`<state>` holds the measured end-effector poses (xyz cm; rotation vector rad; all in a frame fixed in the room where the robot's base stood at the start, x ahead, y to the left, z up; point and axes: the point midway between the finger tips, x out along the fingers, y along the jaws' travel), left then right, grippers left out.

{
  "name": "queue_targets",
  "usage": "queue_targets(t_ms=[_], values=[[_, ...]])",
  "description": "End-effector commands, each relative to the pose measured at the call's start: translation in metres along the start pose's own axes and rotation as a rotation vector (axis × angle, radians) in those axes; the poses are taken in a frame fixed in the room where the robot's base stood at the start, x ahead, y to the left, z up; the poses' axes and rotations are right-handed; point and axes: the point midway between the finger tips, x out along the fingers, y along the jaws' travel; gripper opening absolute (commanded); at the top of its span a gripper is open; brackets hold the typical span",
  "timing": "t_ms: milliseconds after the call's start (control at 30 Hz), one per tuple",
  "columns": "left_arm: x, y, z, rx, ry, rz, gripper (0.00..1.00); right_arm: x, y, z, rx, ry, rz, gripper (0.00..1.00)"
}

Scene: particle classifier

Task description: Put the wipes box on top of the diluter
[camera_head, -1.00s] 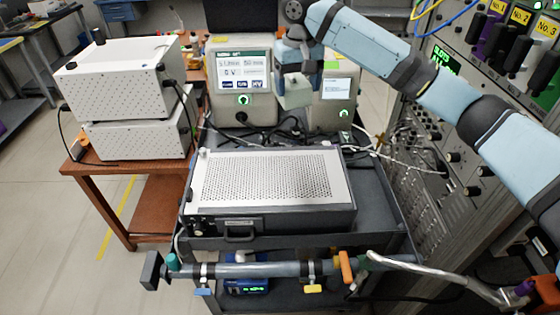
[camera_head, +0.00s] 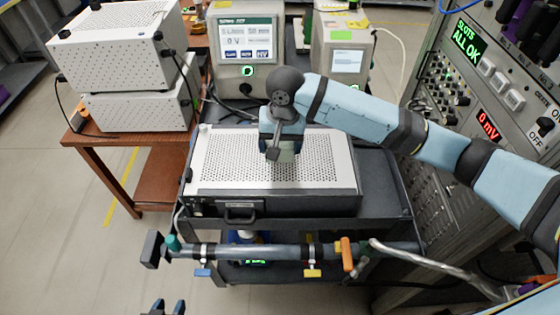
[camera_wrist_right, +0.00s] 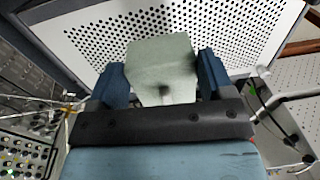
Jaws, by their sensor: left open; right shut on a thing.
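The pale green wipes box (camera_head: 285,154) is between the fingers of my right gripper (camera_head: 280,150), over the perforated top of the wide instrument that I take as the diluter (camera_head: 325,172). In the right wrist view the wipes box (camera_wrist_right: 160,62) sits between both blue fingers of the right gripper (camera_wrist_right: 163,85), with the perforated lid (camera_wrist_right: 215,35) behind it. The gripper partly hides the box in the head view. I cannot tell whether the box touches the lid. My left gripper (camera_head: 166,307) shows only its dark fingertips at the bottom edge, apart and empty.
The diluter lies on a dark cart (camera_head: 378,190) with a front handlebar (camera_head: 260,270). Two display units (camera_head: 247,50) stand behind it. Stacked white boxes (camera_head: 125,55) stand on a brown table at left. A rack (camera_head: 490,90) closes the right side.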

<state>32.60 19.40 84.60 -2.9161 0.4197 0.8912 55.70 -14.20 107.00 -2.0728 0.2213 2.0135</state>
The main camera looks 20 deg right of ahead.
Motion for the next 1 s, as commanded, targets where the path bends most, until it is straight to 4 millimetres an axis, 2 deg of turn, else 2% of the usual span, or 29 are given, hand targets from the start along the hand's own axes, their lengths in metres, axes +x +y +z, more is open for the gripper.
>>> queue_targets(t_ms=[100, 367, 600, 933, 967, 1000], values=[[-0.001, 0.0, -0.003, 0.0, 0.003, 0.0, 0.43, 0.019, 0.002, 0.0, 0.001, -0.001, 0.001, 0.47], [-0.001, 0.0, -0.007, 0.001, 0.01, 0.0, 0.43, 0.04, 0.003, 0.001, 0.0, 0.0, 0.001, 0.47], [-0.002, 0.0, -0.008, 0.0, 0.011, 0.0, 0.43, 0.071, 0.005, 0.001, 0.0, 0.001, 0.0, 0.47], [-0.003, 0.0, -0.008, 0.0, 0.007, 0.0, 0.43, 0.073, 0.005, 0.001, 0.0, 0.0, 0.0, 0.47], [-0.002, 0.0, -0.007, 0.0, 0.007, 0.0, 0.43, 0.074, 0.005, 0.001, 0.0, 0.0, 0.001, 0.81], [-0.002, 0.0, -0.007, 0.0, 0.007, 0.0, 0.43, 0.074, 0.005, 0.001, 0.0, 0.001, 0.0, 0.9]])
